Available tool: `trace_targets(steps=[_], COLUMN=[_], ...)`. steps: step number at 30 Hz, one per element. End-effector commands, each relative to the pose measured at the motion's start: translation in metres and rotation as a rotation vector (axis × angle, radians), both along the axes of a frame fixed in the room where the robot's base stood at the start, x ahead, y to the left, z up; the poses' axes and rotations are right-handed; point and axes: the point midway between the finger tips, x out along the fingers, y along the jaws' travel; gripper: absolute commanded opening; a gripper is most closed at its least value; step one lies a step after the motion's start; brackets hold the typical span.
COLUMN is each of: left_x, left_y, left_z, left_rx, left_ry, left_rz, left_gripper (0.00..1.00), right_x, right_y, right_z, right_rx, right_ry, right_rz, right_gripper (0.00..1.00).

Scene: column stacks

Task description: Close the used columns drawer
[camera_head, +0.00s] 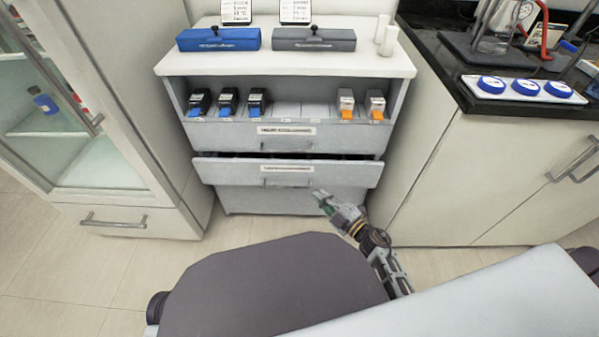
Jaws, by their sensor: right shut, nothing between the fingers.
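A white cabinet (290,62) stands ahead with drawers below its shelf. The lower labelled drawer (225,172) is pulled out, with a dark gap above its front. Its label (287,168) is too blurred to read, so I cannot confirm it is the used columns drawer. Its handle (287,182) is at the middle of the front. My right gripper (322,195) is shut and empty, just right of the handle near the lower edge of the drawer front. I cannot tell whether it touches it. My left gripper is not in view.
The upper drawer (230,137) looks shut, below several black and orange-tipped columns. A blue box (218,39) and a grey box (313,39) sit on top. A glass-door cabinet (95,130) is left and a bench (490,160) right. Floor between is clear.

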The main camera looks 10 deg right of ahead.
Motion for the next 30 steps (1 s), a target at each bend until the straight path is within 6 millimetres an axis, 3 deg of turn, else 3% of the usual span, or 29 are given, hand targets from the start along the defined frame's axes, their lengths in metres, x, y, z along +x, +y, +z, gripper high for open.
trace_targets(steps=[6, 15, 30], left_x=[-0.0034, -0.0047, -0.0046], left_y=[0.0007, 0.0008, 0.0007], left_z=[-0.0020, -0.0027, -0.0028], left_rx=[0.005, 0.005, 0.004], left_ry=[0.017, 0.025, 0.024], left_rz=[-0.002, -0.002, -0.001], left_gripper=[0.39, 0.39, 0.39], right_x=[-0.0024, -0.0031, -0.0026], right_y=[0.0046, 0.0059, 0.0060], right_z=[-0.0030, -0.0021, -0.0021], right_rx=[-0.234, -0.438, -0.469], right_ry=[-0.108, -0.224, -0.240], right_rz=[0.022, 0.028, 0.026], right_gripper=[0.00, 0.00, 0.00])
